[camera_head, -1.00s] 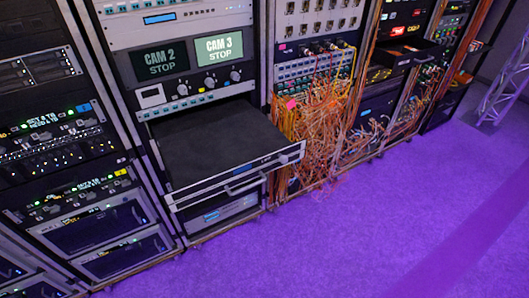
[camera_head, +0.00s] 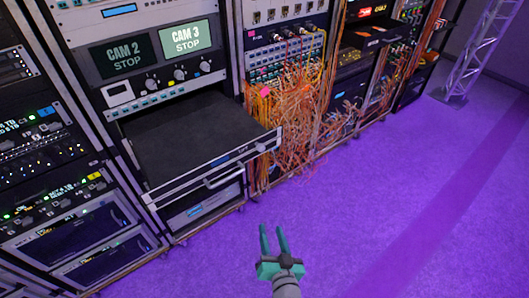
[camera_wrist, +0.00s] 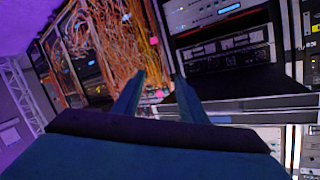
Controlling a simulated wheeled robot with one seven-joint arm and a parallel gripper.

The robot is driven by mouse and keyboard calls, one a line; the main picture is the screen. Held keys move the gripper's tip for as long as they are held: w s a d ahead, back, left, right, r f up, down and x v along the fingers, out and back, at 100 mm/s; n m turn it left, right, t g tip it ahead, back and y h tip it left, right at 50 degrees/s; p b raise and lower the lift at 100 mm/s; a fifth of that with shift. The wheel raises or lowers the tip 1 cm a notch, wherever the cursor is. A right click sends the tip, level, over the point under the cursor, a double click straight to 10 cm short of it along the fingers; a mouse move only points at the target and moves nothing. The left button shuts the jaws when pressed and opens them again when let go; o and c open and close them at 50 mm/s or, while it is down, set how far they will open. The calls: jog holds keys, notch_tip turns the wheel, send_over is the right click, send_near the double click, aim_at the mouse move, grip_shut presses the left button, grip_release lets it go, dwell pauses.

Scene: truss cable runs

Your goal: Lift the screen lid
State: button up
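A shallow drawer is pulled out of the rack below two monitors in the head view, with a flat black lid (camera_head: 192,135) lying closed on top. Its silver front edge (camera_head: 226,160) carries a pale handle (camera_head: 235,174). Any screen under the lid is hidden. My gripper (camera_head: 274,228) is low in the head view, in front of and to the right of the drawer, apart from it. Its two green fingers point up in the picture with a gap between them, open and empty. The wrist view also shows the parted fingers of my gripper (camera_wrist: 155,85).
A dense tangle of orange cables (camera_head: 290,130) hangs on the rack right of the drawer. Another open drawer (camera_head: 366,40) is farther right. A metal truss (camera_head: 480,45) stands at the upper right. The purple floor (camera_head: 400,200) is clear.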

jog(key=w+d+r+n+y, duration=0.2)
jog(key=w+r+n+y, duration=0.1)
jog(key=w+r, duration=0.45)
jog(key=n+y, duration=0.4)
jog(key=y, duration=0.1)
send_near(263, 149)
jog(key=shift+n+g, duration=0.3)
jog(key=x, duration=0.8)
jog(key=shift+w+a+r, duration=0.2)
jog(key=shift+w+a, duration=0.05)
jog(key=shift+w, duration=0.05)
jog(key=shift+w, duration=0.1)
grip_shut()
